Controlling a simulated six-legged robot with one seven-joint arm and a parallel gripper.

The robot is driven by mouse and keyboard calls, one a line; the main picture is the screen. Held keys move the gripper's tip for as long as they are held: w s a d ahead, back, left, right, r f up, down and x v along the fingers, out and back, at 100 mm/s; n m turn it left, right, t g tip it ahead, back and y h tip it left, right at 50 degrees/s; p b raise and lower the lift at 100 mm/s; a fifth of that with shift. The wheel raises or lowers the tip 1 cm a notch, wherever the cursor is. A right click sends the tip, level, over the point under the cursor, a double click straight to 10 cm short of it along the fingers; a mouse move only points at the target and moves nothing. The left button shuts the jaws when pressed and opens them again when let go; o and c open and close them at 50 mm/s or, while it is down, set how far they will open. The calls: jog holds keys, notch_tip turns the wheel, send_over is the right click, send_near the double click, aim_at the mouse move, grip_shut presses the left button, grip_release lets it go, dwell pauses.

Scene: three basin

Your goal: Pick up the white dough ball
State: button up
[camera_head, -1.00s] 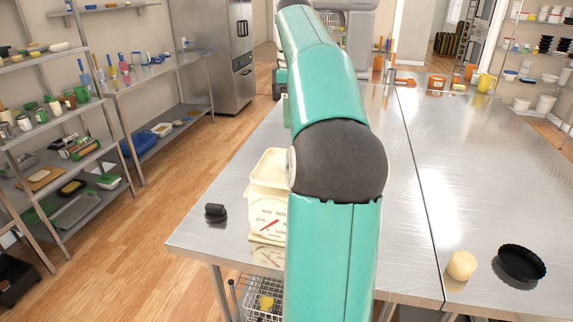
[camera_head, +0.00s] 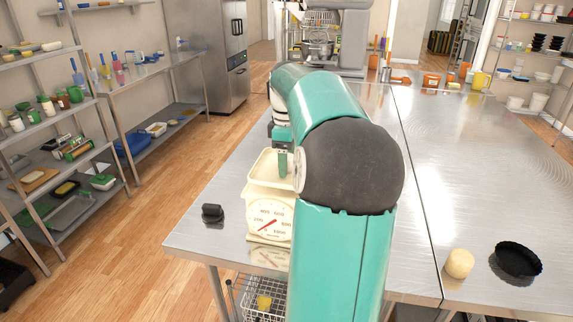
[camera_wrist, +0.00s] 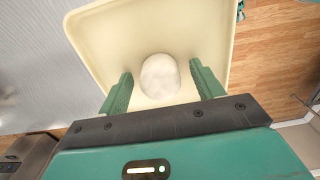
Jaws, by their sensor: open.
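The white dough ball (camera_wrist: 160,77) lies in the cream tray (camera_wrist: 98,48) of the kitchen scale in the wrist view. My gripper (camera_wrist: 160,85) is open, with its two green fingers on the left and right of the ball and gaps visible on both sides. I cannot tell how far above the tray the fingertips are. In the head view the scale (camera_head: 268,218) stands near the table's left edge, and my gripper (camera_head: 283,160) shows at its tray. The ball is hidden there.
A pale yellowish cylinder-like lump (camera_head: 459,264) and a black fluted pan (camera_head: 518,259) sit at the front right of the metal table (camera_head: 480,170). A small black object (camera_head: 212,213) lies left of the scale. A mixer (camera_head: 340,40) stands at the back. The table's right side is largely clear.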

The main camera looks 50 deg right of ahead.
jog(key=c, duration=1.2)
jog(key=shift+o, duration=0.2)
jog(key=shift+r, duration=0.45)
notch_tip(320, 180, up, 3)
jog(key=shift+a+f, duration=0.1)
jog(key=shift+a, duration=0.05)
jog(key=s+a+r, duration=0.1)
jog(key=a+r, duration=0.8)
jog(key=a, duration=0.4)
jog(key=shift+s+a+r, duration=0.15)
jog(key=shift+s+a, duration=0.05)
jog(key=shift+a, duration=0.1)
